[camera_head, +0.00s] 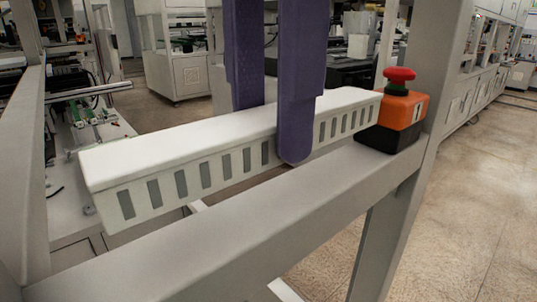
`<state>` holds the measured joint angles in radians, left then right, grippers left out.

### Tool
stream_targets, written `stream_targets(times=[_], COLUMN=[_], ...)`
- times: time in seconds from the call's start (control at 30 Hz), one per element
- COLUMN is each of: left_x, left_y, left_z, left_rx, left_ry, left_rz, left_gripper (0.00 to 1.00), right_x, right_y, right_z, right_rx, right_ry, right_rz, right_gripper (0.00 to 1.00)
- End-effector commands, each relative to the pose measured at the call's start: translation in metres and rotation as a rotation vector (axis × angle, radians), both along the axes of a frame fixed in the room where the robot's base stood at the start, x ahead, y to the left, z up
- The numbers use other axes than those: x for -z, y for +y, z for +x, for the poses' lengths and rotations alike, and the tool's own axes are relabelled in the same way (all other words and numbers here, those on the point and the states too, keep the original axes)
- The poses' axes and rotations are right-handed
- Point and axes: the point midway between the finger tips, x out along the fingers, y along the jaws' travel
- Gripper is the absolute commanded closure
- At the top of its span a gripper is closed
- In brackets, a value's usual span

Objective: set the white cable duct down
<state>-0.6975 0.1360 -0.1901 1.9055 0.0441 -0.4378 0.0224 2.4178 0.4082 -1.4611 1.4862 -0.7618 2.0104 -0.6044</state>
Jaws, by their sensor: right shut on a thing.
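The white cable duct (190,150) is a long slotted box that runs from the lower left to the right in the head view. My right gripper (272,130) has two purple fingers that come down from the top, one on each side of the duct, and is shut on it near its middle. The tip of the far finger is hidden behind the duct. The duct is level with the far side of a grey beam (235,225), with floor visible between them at the right. I cannot tell whether its ends touch anything. My left gripper is not in view.
An orange and black box with a red button (400,105) sits on the beam near the duct's right end. A grey upright post (440,60) stands beside it. Machinery and a bench (75,200) lie at the left. Open floor (480,190) is at the right.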

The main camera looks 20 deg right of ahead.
Motion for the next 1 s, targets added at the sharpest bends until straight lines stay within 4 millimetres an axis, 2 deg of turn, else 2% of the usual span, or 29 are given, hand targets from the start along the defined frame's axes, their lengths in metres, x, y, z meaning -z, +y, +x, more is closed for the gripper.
stream_targets(times=[0.17, 0.4, 0.83, 0.87, 0.97, 1.0], left_x=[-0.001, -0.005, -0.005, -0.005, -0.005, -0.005], left_y=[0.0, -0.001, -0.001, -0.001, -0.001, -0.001], left_z=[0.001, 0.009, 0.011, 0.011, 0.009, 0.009], left_rx=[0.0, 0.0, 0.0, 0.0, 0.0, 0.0], left_ry=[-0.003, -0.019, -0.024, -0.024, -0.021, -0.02], left_rz=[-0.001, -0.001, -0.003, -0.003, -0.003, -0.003], left_gripper=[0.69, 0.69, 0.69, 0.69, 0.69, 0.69], right_x=[0.011, 0.04, 0.047, 0.047, 0.046, 0.046], right_y=[0.0, 0.0, 0.0, 0.0, 0.0, 0.0], right_z=[0.0, 0.0, 0.0, 0.0, 0.0, 0.0], right_rx=[-0.003, -0.003, 0.0, 0.0, 0.0, 0.0], right_ry=[0.002, 0.002, -0.002, -0.002, -0.002, -0.002], right_rz=[-0.001, 0.0, 0.001, 0.001, 0.001, 0.001], right_gripper=[0.97, 0.97, 0.97, 0.68, 0.51, 0.51])
